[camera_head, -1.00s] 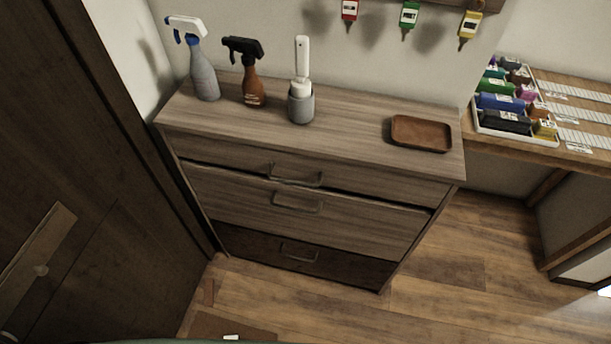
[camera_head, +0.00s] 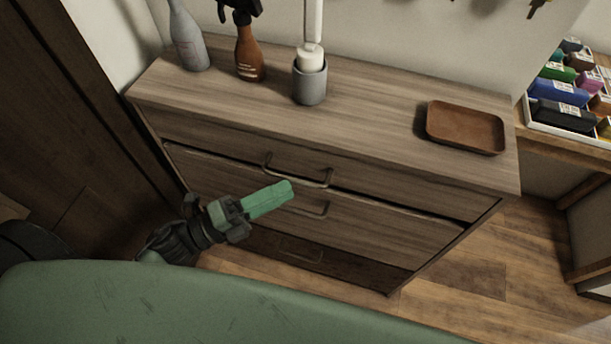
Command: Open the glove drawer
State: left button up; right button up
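A wooden chest of drawers (camera_head: 385,222) stands ahead of me, with three stacked fronts. The top front has a bar handle (camera_head: 298,177), the middle one has a handle (camera_head: 308,207) just below it, and the dark bottom one has a handle (camera_head: 298,252). No label marks the glove drawer. A dark gap runs under the top front; I cannot tell whether the middle drawer stands slightly out. My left gripper (camera_head: 280,194), with green fingers, is in front of the middle drawer, left of its handle, overlapping it slightly in view. Its finger gap is not visible. My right gripper is not in view.
On the chest top stand a grey spray bottle (camera_head: 188,40), a brown spray bottle (camera_head: 249,55), a grey holder (camera_head: 310,84) with a white-handled tool, and a brown tray (camera_head: 465,127). A side table with a box of colored items (camera_head: 565,92) is at right. Floor right of the chest is clear.

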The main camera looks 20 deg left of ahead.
aim_at(303, 180)
pick_arm(q)
jog(key=p+x, duration=0.1)
jog(key=x, duration=0.3)
jog(key=shift+r, duration=0.1)
jog(key=shift+x, duration=0.75)
jog(key=shift+w, duration=0.1)
grip_shut()
dwell(0.6)
